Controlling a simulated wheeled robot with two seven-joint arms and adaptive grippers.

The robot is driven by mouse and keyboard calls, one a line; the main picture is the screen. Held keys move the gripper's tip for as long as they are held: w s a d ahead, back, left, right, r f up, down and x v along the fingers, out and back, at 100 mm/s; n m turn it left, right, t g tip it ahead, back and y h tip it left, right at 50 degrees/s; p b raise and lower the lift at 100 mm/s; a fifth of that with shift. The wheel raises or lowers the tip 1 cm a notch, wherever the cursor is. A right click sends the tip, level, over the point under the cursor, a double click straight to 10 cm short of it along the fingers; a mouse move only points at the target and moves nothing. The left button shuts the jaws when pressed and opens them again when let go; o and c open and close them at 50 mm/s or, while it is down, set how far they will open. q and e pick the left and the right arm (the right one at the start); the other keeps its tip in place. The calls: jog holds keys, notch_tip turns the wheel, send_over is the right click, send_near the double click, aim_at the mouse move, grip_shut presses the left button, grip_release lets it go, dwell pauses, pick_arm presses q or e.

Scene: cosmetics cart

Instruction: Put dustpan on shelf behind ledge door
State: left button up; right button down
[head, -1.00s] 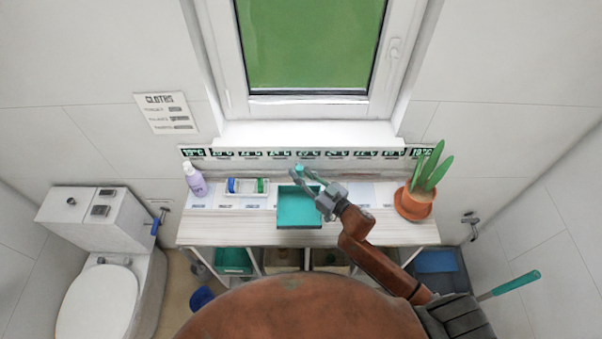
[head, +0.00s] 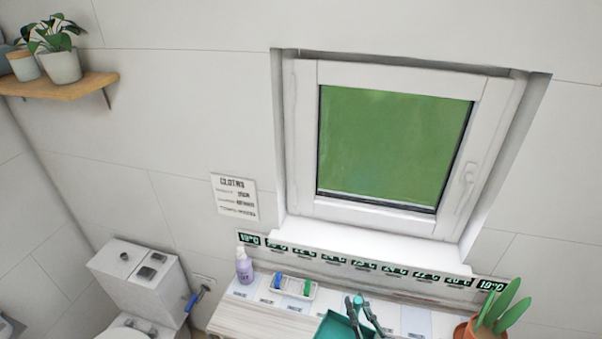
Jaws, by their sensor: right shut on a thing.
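The teal dustpan (head: 336,328) is at the bottom edge of the head view, over the counter, with its lower part cut off. My right gripper (head: 358,303) is shut on the dustpan's handle, whose teal end shows between the fingers. I cannot tell whether the pan touches the counter. A wooden wall shelf (head: 70,88) is at the upper left, and no door shows in front of it. The closed window (head: 395,150) stands above the white ledge (head: 370,238). My left gripper is out of view.
On the counter (head: 250,318) stand a purple bottle (head: 244,268) and a white tray (head: 298,292) with blue and green items. A potted plant (head: 490,318) is at right. Digital displays (head: 360,264) line the back. The toilet (head: 140,285) is at lower left.

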aim_at(374, 335)
jog(key=s+d+f+m+h, duration=0.1)
jog(key=f, duration=0.1)
jog(key=s+d+f+m+h+b, duration=0.1)
jog(key=s+d+f+h, duration=0.1)
jog(key=s+d+f+m+h, duration=0.1)
jog(key=s+f, duration=0.1)
jog(key=shift+s+d+h, duration=0.25)
jog(key=shift+d+h, duration=0.1)
jog(key=shift+h, duration=0.05)
jog(key=shift+s+d, duration=0.1)
jog(key=shift+s, duration=0.05)
jog(key=shift+f, duration=0.1)
dwell(0.8)
